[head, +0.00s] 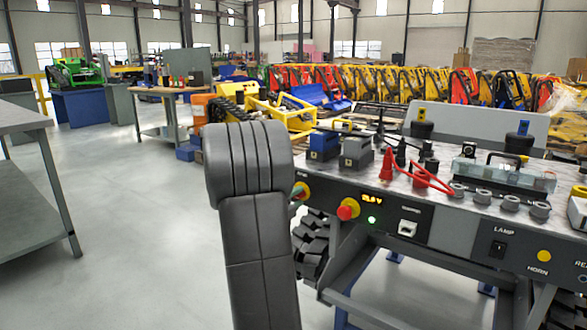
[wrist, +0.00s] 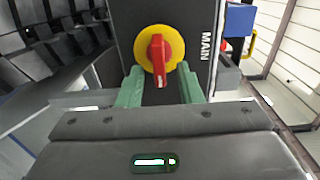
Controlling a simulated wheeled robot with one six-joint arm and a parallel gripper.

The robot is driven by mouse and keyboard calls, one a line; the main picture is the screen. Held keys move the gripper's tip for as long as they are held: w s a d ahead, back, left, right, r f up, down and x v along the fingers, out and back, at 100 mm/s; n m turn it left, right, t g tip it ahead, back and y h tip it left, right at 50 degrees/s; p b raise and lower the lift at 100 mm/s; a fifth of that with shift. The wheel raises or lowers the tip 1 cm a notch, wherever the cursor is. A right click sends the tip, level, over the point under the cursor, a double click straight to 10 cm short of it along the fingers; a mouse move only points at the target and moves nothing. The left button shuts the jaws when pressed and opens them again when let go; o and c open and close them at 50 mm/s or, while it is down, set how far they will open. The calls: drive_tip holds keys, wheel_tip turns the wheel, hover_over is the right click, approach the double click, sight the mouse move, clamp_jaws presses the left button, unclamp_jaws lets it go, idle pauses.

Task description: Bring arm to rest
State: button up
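My gripper (wrist: 160,72) is open in the wrist view, its two green fingers apart. The red handle of the main switch (wrist: 157,50) points downward between the fingertips, in front of a yellow disc. I cannot tell whether the fingers touch it. In the head view my dark grey arm (head: 258,250) stands upright in the foreground, and most of my gripper is hidden behind it. The main switch (head: 301,190) peeks out just right of the arm, at the left end of the console's front panel (head: 455,240).
A red knob (head: 348,209) on yellow sits close right of the switch, near a lit display (head: 372,197) and green light (head: 372,219). Red cables (head: 425,178) lie on the console top. A black track (head: 311,248) is below. A grey bench (head: 30,180) stands left; floor between is clear.

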drive_tip(key=shift+x, duration=0.8)
drive_tip(key=shift+s+r+n+p, duration=0.1)
drive_tip(key=shift+r+n+p, duration=0.3)
drive_tip(key=shift+p, duration=0.5)
drive_tip(key=n+p, duration=0.3)
drive_tip(key=shift+a, duration=0.1)
drive_tip(key=n+p, duration=0.4)
drive_tip(key=p, duration=0.1)
drive_tip(key=shift+a+r+n, duration=0.1)
drive_tip(key=shift+r+n, duration=0.05)
drive_tip(key=shift+n, duration=0.25)
